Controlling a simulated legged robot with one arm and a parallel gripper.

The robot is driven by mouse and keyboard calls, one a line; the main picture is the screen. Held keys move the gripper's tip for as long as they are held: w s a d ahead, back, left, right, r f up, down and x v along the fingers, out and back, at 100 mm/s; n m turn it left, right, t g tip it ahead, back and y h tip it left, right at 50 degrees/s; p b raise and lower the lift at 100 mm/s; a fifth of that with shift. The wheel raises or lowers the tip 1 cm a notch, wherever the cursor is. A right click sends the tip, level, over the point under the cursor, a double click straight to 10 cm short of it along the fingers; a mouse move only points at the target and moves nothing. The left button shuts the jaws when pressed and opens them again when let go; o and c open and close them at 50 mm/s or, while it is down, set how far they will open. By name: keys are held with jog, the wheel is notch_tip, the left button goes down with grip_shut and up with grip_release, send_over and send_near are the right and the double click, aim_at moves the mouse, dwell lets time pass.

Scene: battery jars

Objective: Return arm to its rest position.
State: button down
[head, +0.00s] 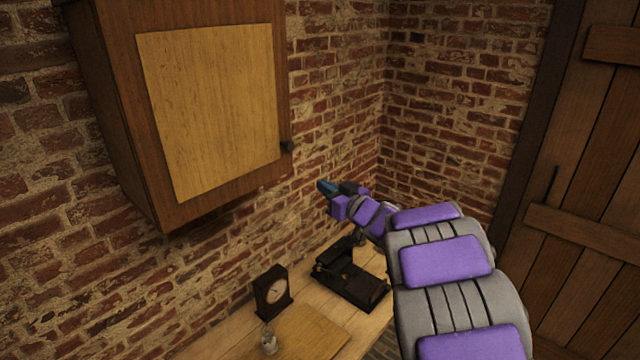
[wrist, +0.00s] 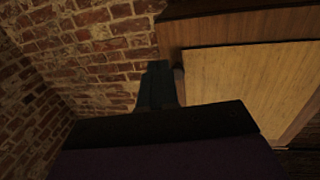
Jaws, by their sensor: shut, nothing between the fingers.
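My arm, grey with purple pads, reaches from the lower right toward the brick corner in the head view. My gripper (head: 325,187) is at its far end, held in the air above the wooden table (head: 235,340), right of and below the wall cabinet. In the wrist view my gripper (wrist: 157,82) shows as dark fingers close together, with nothing between them. The cabinet's dark knob (wrist: 178,78) appears just right of the fingers in that view; I cannot tell whether they touch. In the head view the knob (head: 288,146) is apart from the fingers.
The wooden wall cabinet (head: 210,110) is shut. On the table are a dark clock (head: 272,292), a small glass jar (head: 269,342) and a black device (head: 352,278) beneath my arm. Brick walls meet behind my gripper. A plank door (head: 590,190) stands at the right.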

jog(key=s+d+f+m+h+b, duration=0.2)
jog(key=s+d+f+h+b, duration=0.15)
jog(key=d+h, duration=0.2)
jog(key=s+d+f+m+h+b, duration=0.2)
jog(key=d+f+m+h+b, duration=0.15)
jog(key=d, duration=0.25)
jog(key=s+d+f+m+g+h+b, duration=0.2)
jog(key=s+d+f+g+h+b, duration=0.25)
jog(key=s+f, duration=0.45)
jog(key=s+a+f+g+y+b, duration=0.1)
jog(key=s+a+f+g+b, duration=0.2)
jog(key=s, duration=1)
jog(key=s+a+f+g+y+b, duration=0.1)
jog(key=s+a+f+g+b, duration=0.3)
jog(key=s+f, duration=0.5)
jog(key=s+a+f+n+g+y+b, duration=0.1)
jog(key=s+a+f+g+b, duration=0.2)
jog(key=s, duration=1.5)
jog(key=shift+a+f+g+y+b, duration=0.35)
jog(key=shift+a+f+g, duration=0.4)
jog(key=shift+f+g, duration=0.55)
jog(key=shift+a+f, duration=0.15)
jog(key=shift+a, duration=0.05)
